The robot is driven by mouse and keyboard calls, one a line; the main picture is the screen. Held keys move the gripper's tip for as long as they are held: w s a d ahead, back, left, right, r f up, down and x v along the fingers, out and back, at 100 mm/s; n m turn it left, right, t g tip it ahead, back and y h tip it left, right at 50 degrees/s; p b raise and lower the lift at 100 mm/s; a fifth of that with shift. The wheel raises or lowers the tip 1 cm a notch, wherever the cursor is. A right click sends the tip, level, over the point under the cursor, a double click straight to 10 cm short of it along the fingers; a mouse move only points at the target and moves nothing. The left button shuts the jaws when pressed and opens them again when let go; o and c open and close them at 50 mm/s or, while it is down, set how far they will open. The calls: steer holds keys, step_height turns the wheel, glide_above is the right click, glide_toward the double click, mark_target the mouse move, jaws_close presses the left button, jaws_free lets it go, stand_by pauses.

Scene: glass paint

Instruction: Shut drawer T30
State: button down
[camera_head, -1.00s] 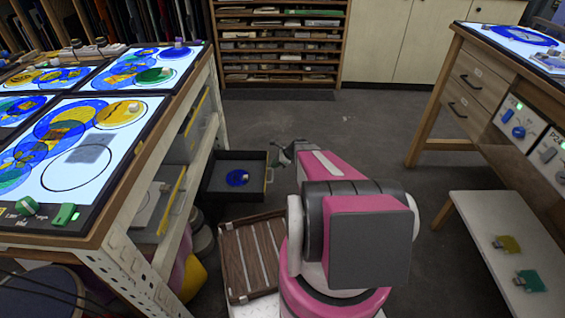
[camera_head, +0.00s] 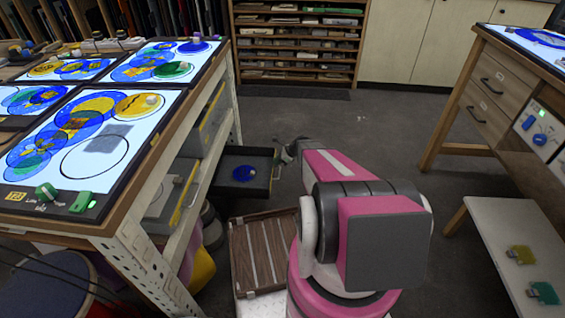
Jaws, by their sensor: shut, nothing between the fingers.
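A dark grey drawer (camera_head: 230,189) stands pulled out from the side of the left light table's frame, low down. It holds a round blue piece (camera_head: 244,173). Its label is not readable, so I cannot confirm that it is T30. My gripper (camera_head: 284,157) is small in view, shut and empty, at the drawer's outer right end near its front panel (camera_head: 277,170). I cannot tell whether it touches the panel. My pink and white arm hides part of the floor to the right of the drawer.
A bench with drawers (camera_head: 487,95) and a low white shelf (camera_head: 500,240) are at right. The floor behind is clear.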

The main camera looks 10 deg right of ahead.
steer(key=w+a, duration=0.2)
steer(key=a, duration=0.5)
steer(key=w+a, duration=0.3)
steer(key=a, duration=0.5)
steer(key=w+a, duration=0.2)
steer(key=a, duration=0.6)
steer(key=shift+w, duration=0.25)
steer(key=shift+s+d, duration=0.2)
steer(key=shift+d, duration=0.3)
steer(key=d, duration=0.1)
steer(key=s+d, duration=0.1)
steer(key=shift+d, duration=0.4)
steer(key=v, duration=1)
steer(key=s+d+r+n+g+h, duration=0.1)
steer(key=s+d+r+n+h, duration=0.2)
steer(key=s+r+n, duration=0.3)
steer(key=s+d+r+n+g+h, duration=0.1)
steer(key=s+r+n, duration=0.5)
steer(key=s, duration=0.6)
steer(key=s+d+r+n+h, duration=0.4)
steer(key=s+d+r+n, duration=0.1)
steer(key=s+n, duration=0.4)
steer(key=shift+s+d+r+n+g+h, duration=0.3)
steer(key=shift+s+d+r+g, duration=0.1)
steer(key=shift+s+r, duration=0.15)
